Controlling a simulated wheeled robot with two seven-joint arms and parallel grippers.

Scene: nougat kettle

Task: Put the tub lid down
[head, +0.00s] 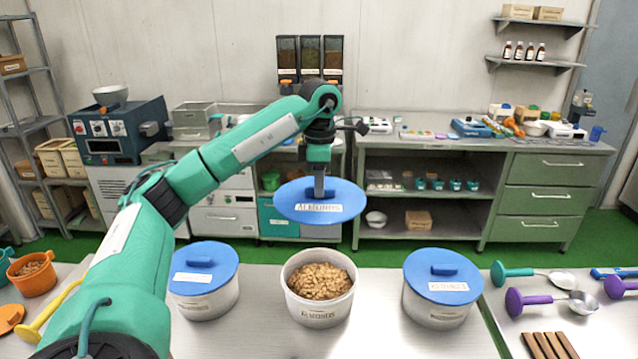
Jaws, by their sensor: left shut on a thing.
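My left gripper (319,188) is shut on the blue tub lid (300,203), which carries a white label reading almonds. The lid hangs in the air above and a little behind the open tub (318,307), apart from it. That white tub stands upright on the near table and is full of almonds (320,281). My left arm comes in from the left and reaches over the table. My right gripper does not show.
A tub with a blue lid (203,262) stands left of the open tub, and another lidded tub (444,275) stands right. Scoops with teal (511,272) and purple (530,301) handles lie at the right. Bare near table (375,325) shows between the tubs.

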